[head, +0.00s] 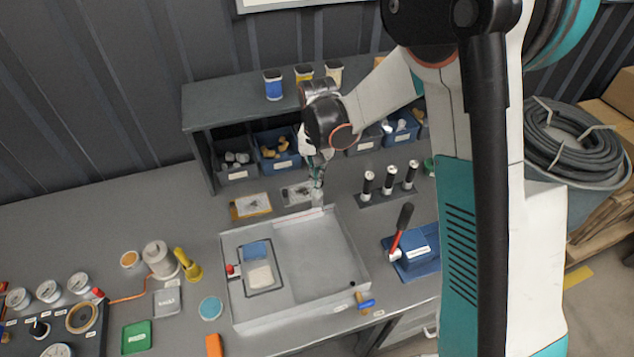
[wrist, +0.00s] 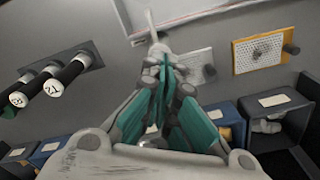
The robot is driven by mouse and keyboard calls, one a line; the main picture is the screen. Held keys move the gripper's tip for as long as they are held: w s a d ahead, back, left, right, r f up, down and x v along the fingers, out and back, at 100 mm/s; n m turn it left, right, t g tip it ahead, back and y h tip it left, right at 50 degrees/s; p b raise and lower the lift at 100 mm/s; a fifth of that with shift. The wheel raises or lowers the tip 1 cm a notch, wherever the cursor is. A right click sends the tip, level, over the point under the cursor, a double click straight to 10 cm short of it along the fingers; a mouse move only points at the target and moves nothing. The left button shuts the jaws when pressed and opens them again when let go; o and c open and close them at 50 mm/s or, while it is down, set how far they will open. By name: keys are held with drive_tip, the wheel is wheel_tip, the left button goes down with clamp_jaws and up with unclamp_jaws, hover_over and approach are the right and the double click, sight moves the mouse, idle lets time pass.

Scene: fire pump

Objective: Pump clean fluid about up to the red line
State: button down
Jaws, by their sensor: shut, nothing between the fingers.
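My gripper (head: 318,180) points down over the back edge of a large grey tray (head: 345,235). In the wrist view my gripper (wrist: 165,72) has its teal fingers together with nothing between them. A small pale fitting with a thin spout (wrist: 157,48) lies just beyond the fingertips; I cannot tell whether they touch it. A blue pump-like unit (head: 425,262) with an upright, tilted red lever and dark grip (head: 403,222) stands right of the tray.
Several black cylinders with white ends (head: 389,183) stand behind the blue unit. A shelf (head: 225,110) with bins runs along the back. A blue-handled valve (head: 366,303) sits at the tray's front right. Gauges (head: 48,292) and small items crowd the left; the back-left bench is clear.

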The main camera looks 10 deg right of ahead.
drive_tip(key=shift+f+b, duration=0.9)
drive_tip(key=shift+f, duration=0.3)
drive_tip(key=shift+r, duration=0.15)
drive_tip(key=shift+r+p, duration=0.85)
drive_tip(key=shift+r, duration=0.75)
drive_tip(key=shift+f, duration=0.15)
